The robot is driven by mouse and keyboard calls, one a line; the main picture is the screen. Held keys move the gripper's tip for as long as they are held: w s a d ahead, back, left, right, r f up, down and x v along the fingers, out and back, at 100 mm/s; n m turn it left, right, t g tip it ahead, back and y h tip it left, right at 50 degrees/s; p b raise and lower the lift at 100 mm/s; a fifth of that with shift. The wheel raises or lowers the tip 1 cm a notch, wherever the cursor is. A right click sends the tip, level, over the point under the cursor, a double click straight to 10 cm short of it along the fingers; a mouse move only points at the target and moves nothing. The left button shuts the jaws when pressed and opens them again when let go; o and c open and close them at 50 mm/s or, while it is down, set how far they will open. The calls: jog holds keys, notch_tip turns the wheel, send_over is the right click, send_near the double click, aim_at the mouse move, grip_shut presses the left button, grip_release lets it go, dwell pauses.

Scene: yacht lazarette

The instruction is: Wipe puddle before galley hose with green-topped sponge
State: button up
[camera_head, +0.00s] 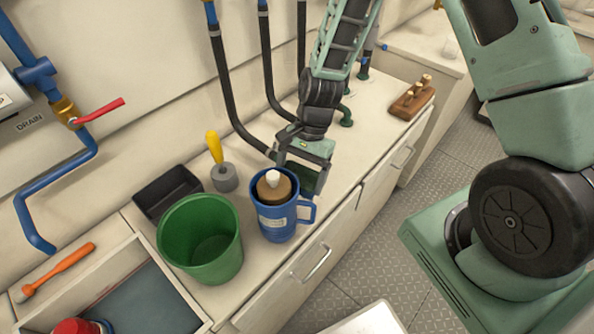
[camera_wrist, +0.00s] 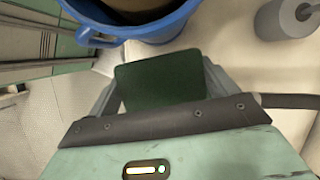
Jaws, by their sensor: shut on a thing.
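My gripper (camera_head: 304,170) is over the worktop, just behind the blue mug, and is shut on the green-topped sponge (camera_head: 311,181). In the wrist view the sponge's dark green face (camera_wrist: 160,84) shows between the two fingers of my gripper (camera_wrist: 162,78). I cannot tell whether the sponge touches the worktop. Several dark hoses (camera_head: 268,70) run down the wall behind my gripper, and one ends close beside it. I cannot tell which is the galley hose. I cannot make out a puddle; my arm and gripper cover part of the worktop.
A blue mug (camera_head: 275,230) with a brown, white-knobbed thing inside stands right before my gripper. A green bucket (camera_head: 188,262), black tray (camera_head: 150,187) and yellow-handled grey tool (camera_head: 224,180) stand left. A wooden block with pegs (camera_head: 407,105) sits right. The worktop's front edge is close.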

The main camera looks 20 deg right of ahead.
jog(key=shift+a+f+m, duration=0.1)
jog(key=shift+f+m, duration=0.05)
jog(key=shift+m, duration=0.15)
notch_tip(320, 180, down, 6)
jog(key=b, duration=0.5)
jog(key=shift+r, duration=0.2)
jog(key=shift+f+b, duration=0.8)
jog(key=shift+f, duration=0.25)
jog(key=shift+r, duration=0.1)
dwell(0.3)
